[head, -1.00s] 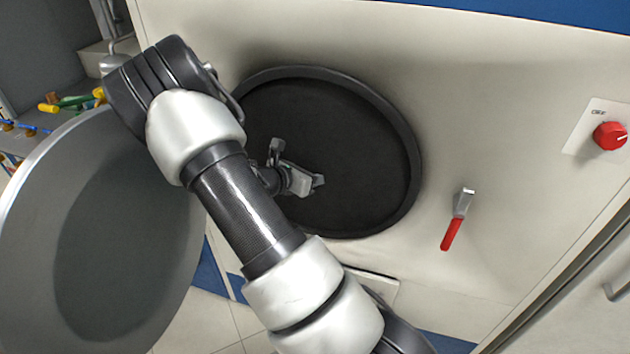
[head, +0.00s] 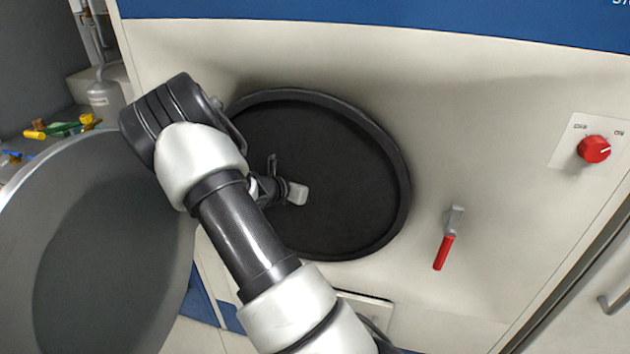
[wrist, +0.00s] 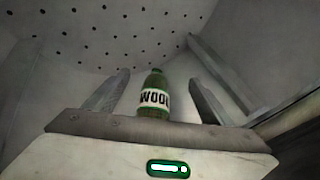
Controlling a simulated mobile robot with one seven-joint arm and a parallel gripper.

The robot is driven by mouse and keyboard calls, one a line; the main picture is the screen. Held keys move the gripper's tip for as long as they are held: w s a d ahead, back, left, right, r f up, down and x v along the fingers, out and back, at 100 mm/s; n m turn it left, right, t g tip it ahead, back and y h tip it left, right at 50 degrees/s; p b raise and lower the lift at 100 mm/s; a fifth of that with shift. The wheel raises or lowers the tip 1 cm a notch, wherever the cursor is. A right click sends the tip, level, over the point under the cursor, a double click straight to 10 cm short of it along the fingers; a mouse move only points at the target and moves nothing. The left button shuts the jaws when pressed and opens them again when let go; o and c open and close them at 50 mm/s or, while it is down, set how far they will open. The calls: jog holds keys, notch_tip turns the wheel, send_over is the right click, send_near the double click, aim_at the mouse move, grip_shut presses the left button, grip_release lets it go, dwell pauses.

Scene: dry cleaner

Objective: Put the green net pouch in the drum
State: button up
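The round drum (head: 345,215) has a dark opening with a black rim in the pale machine front. My gripper (head: 296,192) is inside the opening. In the wrist view, its two fingers (wrist: 158,95) stand apart with a gap on both sides of a green bottle-shaped thing with a white label reading "WOO…". This green thing (wrist: 154,82) shows upright between or beyond the fingers and appears untouched. Its lower part is hidden by the gripper body. I cannot tell if it is the green net pouch; no net is visible. Perforated drum wall (wrist: 120,35) shows behind it.
The round grey door (head: 110,250) stands open at the left, close to my arm. A red-handled lever (head: 445,250) and a red knob (head: 593,149) are on the machine front at the right. Yellow and green items (head: 65,128) lie at the far left.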

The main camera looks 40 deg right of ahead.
jog(key=v, duration=1.7)
jog(key=shift+p, duration=0.4)
jog(key=shift+s+a+r, duration=0.1)
jog(key=shift+s+a, duration=0.05)
jog(key=s+a+r+m+g+y+p, duration=0.25)
jog(key=s+r+m+y, duration=0.25)
jog(key=s+r+m, duration=0.55)
jog(key=s+a+r+m+t+y+p, duration=0.3)
jog(key=s+a+r+m+t+y, duration=0.2)
jog(key=s+a+r+m+y, duration=0.3)
jog(key=s+a+r+m, duration=0.2)
jog(key=s+a+r, duration=0.2)
jog(key=s+a, duration=0.1)
jog(key=shift+a+r+m+p, duration=0.15)
jog(key=shift+a+m+p, duration=0.25)
jog(key=shift+a, duration=0.45)
